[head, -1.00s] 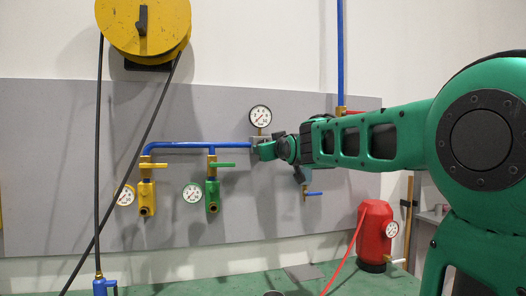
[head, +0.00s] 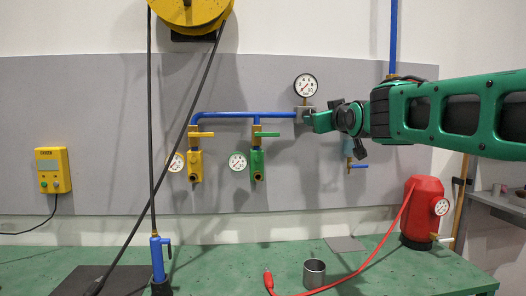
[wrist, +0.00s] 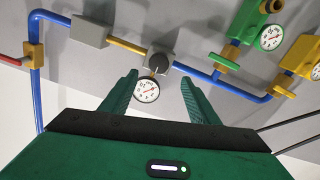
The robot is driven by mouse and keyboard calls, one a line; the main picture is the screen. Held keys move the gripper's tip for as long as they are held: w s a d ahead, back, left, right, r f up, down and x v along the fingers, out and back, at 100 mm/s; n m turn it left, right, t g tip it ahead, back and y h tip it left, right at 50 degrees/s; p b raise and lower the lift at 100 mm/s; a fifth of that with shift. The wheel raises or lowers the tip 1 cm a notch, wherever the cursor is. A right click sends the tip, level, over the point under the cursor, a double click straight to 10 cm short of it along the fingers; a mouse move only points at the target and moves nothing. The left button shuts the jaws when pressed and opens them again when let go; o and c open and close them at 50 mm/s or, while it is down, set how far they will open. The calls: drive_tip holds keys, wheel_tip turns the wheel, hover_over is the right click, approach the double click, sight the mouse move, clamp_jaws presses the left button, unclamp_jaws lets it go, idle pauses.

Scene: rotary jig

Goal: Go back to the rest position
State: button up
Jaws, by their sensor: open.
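My gripper (head: 312,121) is at the end of my green arm, in front of the grey wall panel in the head view. It is near the right end of the blue pipe, just below the top pressure gauge (head: 305,86). In the wrist view my gripper (wrist: 160,92) has its two green fingers spread apart with nothing held between them. The same gauge (wrist: 147,91) shows between the fingers there, beyond them. Whether the fingertips touch anything is not clear.
The blue pipe (head: 235,115) carries a yellow valve (head: 195,165) and a green valve (head: 257,163). A red tank (head: 423,212), a metal cup (head: 314,273) and a blue hose tool (head: 158,260) stand on the green bench (head: 215,262). A yellow control box (head: 53,170) hangs at left.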

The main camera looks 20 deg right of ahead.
drive_tip(key=s+d+f+m+g, duration=0.1)
drive_tip(key=s+f+g, duration=0.25)
drive_tip(key=f, duration=0.45)
drive_tip(key=s+f+m+g+y, duration=0.1)
drive_tip(key=s+f+g, duration=0.1)
drive_tip(key=s+f, duration=0.5)
drive_tip(key=s+d+f+m+g, duration=0.1)
drive_tip(key=s+f+g, duration=0.15)
drive_tip(key=f, duration=0.75)
drive_tip(key=s+a+f+m+g+y, duration=0.1)
drive_tip(key=s+a+f+g+y, duration=0.1)
drive_tip(key=s+f, duration=0.6)
drive_tip(key=s+a+f+m+g+y, duration=0.2)
drive_tip(key=s+a+f+g, duration=0.3)
drive_tip(key=s, duration=0.9)
wheel_tip(320, 180, down, 4)
drive_tip(key=shift+s+f+g, duration=0.2)
drive_tip(key=shift+s+g, duration=0.15)
drive_tip(key=shift+g, duration=0.85)
